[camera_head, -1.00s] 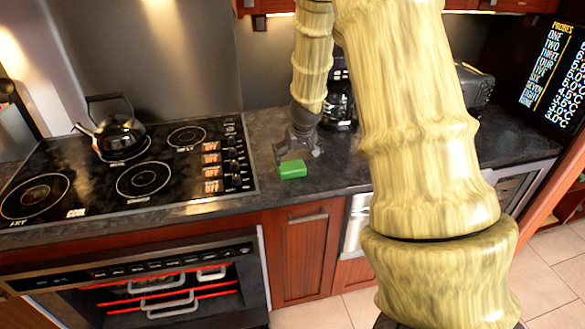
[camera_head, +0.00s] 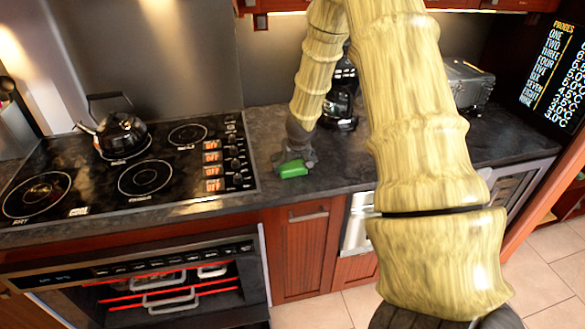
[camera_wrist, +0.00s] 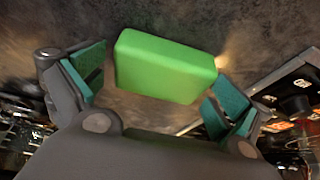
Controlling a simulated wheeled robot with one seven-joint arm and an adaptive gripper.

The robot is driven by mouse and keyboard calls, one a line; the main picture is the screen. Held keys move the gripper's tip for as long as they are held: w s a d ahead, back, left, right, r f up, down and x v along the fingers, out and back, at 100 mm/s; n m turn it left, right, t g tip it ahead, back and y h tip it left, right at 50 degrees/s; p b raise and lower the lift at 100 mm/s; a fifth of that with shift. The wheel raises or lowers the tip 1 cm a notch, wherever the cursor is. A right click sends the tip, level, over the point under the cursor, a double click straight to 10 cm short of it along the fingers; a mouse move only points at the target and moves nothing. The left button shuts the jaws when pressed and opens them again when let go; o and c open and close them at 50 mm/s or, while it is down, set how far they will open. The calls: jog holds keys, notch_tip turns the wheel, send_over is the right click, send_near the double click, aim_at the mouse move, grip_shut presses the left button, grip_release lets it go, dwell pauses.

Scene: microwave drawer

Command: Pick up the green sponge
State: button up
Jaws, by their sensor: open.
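The green sponge (camera_head: 293,169) lies on the dark countertop, right of the stove and near the counter's front edge. In the wrist view the sponge (camera_wrist: 166,66) is a bright green block between and slightly beyond my two teal-padded fingertips. My gripper (camera_head: 295,158) is at the sponge, just behind and around it in the head view. In the wrist view my gripper (camera_wrist: 160,85) is open, with a finger on each side of the sponge. A narrow gap shows at the left finger; the right pad is very close to the sponge's right corner, and I cannot tell whether they touch.
A stove (camera_head: 130,165) with a black kettle (camera_head: 119,135) is on the left. A coffee maker (camera_head: 341,105) stands behind my arm, and a dark appliance (camera_head: 468,84) sits at the back right. The countertop (camera_head: 345,176) right of the sponge is clear.

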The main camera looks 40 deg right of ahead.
jog(key=shift+w+f, duration=0.15)
jog(key=shift+f, duration=0.05)
jog(key=c, duration=0.6)
jog(key=shift+r, duration=0.15)
jog(key=shift+r, duration=1.5)
jog(key=s+a+b, duration=0.2)
jog(key=s+a, duration=0.1)
jog(key=a, duration=0.1)
jog(key=s+a+r+b, duration=0.1)
jog(key=s+a+b, duration=0.1)
jog(key=s+a, duration=0.1)
jog(key=s+a+b, duration=0.2)
jog(key=s+a, duration=0.1)
jog(key=a, duration=0.3)
jog(key=shift+s+r, duration=0.25)
jog(key=shift+r, duration=0.15)
jog(key=shift+a+f, duration=0.1)
jog(key=shift+c, duration=0.9)
